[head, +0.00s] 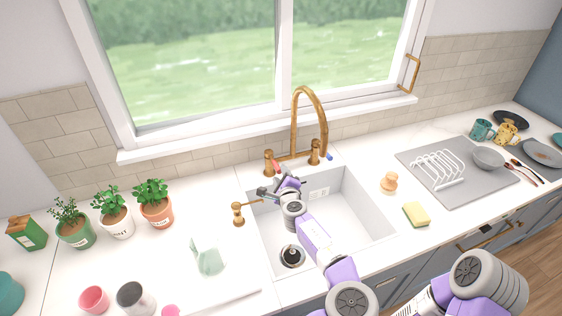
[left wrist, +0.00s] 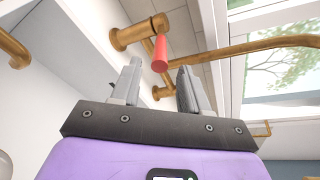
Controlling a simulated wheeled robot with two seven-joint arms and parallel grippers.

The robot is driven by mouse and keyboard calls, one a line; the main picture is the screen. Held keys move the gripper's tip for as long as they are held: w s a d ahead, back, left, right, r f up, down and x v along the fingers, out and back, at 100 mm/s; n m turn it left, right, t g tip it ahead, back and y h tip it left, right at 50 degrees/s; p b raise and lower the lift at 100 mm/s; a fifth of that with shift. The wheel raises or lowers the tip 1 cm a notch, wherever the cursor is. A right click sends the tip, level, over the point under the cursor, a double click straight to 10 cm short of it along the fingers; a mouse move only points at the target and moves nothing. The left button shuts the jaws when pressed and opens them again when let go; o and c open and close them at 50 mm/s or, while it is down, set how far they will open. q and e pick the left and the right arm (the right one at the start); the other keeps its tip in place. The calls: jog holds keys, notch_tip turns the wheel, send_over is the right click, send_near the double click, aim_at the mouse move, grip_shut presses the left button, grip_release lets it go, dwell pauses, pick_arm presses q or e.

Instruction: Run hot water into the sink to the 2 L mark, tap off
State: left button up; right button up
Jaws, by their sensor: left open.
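The brass tap (head: 297,122) arches up behind the white sink (head: 372,218). Its red-tipped hot handle (head: 276,167) is on the left, its blue-tipped cold handle (head: 329,156) on the right. My left gripper (head: 272,188) is open just in front of the red handle. In the left wrist view the red handle (left wrist: 160,54) shows beyond and between the open fingertips (left wrist: 159,74), with no clear contact. No stream shows at the spout, and I see no water in the sink. A small marked panel (head: 319,193) is on the sink's back wall; its writing is unreadable. My right gripper is out of view.
A dark drain fitting (head: 292,256) is on the sink floor. A brass soap dispenser (head: 238,214) stands left of the sink. A sponge (head: 416,214), a wooden-topped brush (head: 389,182) and a grey mat (head: 415,168) with a rack are on the right. Potted herbs (head: 115,221) stand left.

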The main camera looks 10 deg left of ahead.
aim_at(277, 167)
pick_arm(q)
jog(key=shift+w+a, duration=0.6)
jog(key=shift+w, duration=0.05)
jog(key=shift+x, duration=2.35)
jog(key=shift+d+f, duration=0.1)
grip_shut()
